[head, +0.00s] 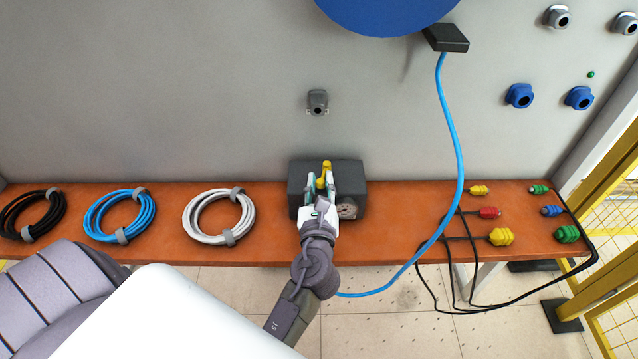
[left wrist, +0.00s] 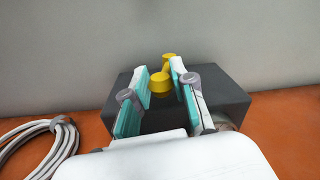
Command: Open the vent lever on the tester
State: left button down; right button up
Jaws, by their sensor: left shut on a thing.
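The tester is a dark grey box (head: 297,178) on the orange shelf, with a round gauge (head: 347,211) on its front. A yellow vent lever (head: 326,168) stands on its top. My left gripper (head: 321,183) reaches over the tester from the front, with its fingers on either side of the lever. In the left wrist view the yellow lever (left wrist: 158,82) sits between the fingertips, and the gripper is shut on it. The tester's dark top (left wrist: 225,98) shows around the fingers. My right gripper is not in view.
Black, blue and white cable coils (head: 219,214) lie on the shelf (head: 265,247) to the left. Several coloured connectors (head: 501,237) with black leads lie to the right. A blue cable (head: 452,140) hangs past the shelf's front. A grey wall (head: 200,90) stands behind.

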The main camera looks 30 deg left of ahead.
aim_at(322, 180)
pick_arm(q)
jog(key=c, duration=0.9)
grip_release()
jog(key=shift+w+d, duration=0.1)
jog(key=shift+c, duration=0.2)
jog(key=shift+r, duration=0.2)
notch_tip(322, 180, up, 10)
jog(key=shift+f, duration=0.25)
